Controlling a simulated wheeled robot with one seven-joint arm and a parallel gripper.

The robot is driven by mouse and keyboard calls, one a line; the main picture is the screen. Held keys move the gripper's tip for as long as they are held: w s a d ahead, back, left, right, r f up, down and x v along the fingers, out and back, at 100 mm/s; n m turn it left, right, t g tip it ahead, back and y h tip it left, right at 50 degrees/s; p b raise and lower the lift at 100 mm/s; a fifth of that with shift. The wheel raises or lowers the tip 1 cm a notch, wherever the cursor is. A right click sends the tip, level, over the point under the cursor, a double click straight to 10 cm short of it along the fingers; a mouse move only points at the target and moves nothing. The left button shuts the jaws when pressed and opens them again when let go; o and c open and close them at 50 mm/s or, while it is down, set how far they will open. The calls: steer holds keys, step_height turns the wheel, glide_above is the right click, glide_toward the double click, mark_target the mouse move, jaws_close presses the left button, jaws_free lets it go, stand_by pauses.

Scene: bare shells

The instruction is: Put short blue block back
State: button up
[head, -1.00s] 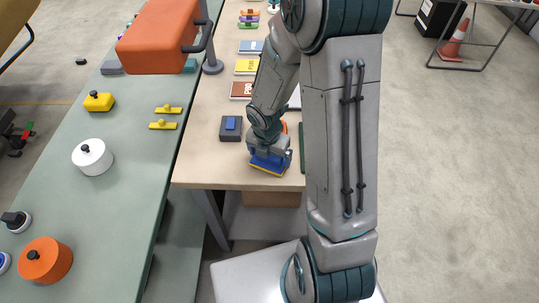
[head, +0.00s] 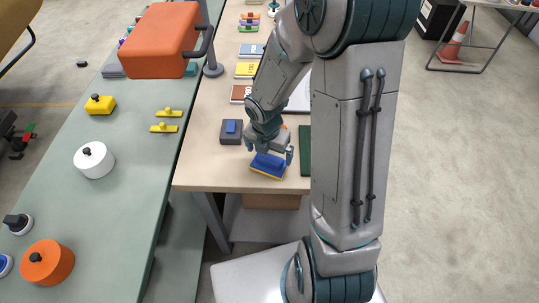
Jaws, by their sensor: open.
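A blue block-like piece with a yellow lower edge (head: 266,168) lies on the wooden table near its front edge. My gripper (head: 270,156) is open just above it, fingers toward its two sides; I cannot tell whether they touch it. A smaller blue block (head: 231,126) sits in or on a dark grey holder (head: 225,138) to the left of my gripper. I cannot tell from this view which blue piece is the short block. My wrist hides part of the table behind the gripper.
A dark green flat item (head: 304,160) lies right of the gripper, partly behind my arm. Books (head: 245,70) lie farther back on the table (head: 205,165). A green bench (head: 110,210) on the left holds yellow, white and orange pieces. The table's front left corner is clear.

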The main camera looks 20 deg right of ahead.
step_height(320, 180, up, 8)
steer(key=p, duration=0.1)
step_height(320, 180, up, 8)
steer(key=r+m+t, duration=0.1)
steer(key=m, duration=1.1)
glide_above(268, 161)
steer(key=s+d, duration=0.1)
steer(key=s, duration=0.4)
steer(key=s+r+m+t+y, duration=0.1)
steer(key=s+r+m, duration=0.5)
steer(key=m, duration=0.9)
steer(key=shift+s+m+t, duration=0.4)
steer(key=shift+s, duration=0.65)
